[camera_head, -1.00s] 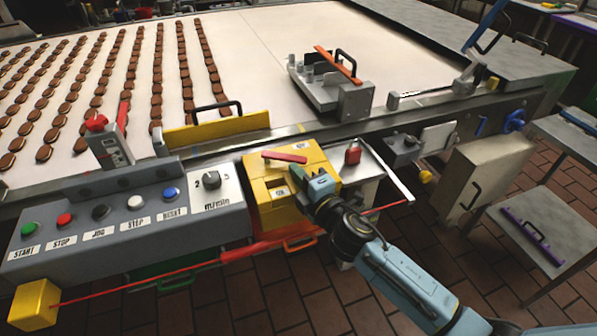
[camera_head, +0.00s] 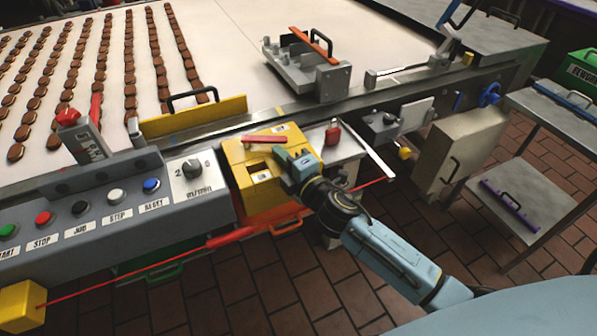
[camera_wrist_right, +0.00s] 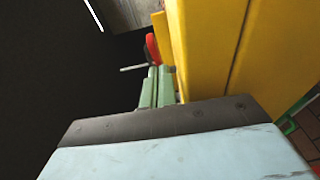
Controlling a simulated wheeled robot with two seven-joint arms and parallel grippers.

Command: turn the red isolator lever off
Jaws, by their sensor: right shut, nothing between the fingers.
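The yellow isolator box (camera_head: 238,160) stands at the front edge of the line, right of the grey control panel. Its red lever (camera_head: 262,139) lies across the top of its face, roughly level in the picture. My right gripper (camera_head: 282,158) is shut and empty at the box's right side, just below the lever's right end. In the right wrist view, the green fingers (camera_wrist_right: 158,90) are together beside the yellow box (camera_wrist_right: 215,50). A red piece (camera_wrist_right: 151,47) shows beyond their tips; I cannot tell which part it is. My left gripper is out of view.
A red padlock-like part (camera_head: 332,134) sits right of the box. The control panel (camera_head: 110,200) has several buttons and a dial. A red cord (camera_head: 120,268) runs below the box. Biscuits in rows (camera_head: 90,75) lie on the belt. Tiled floor is open in front.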

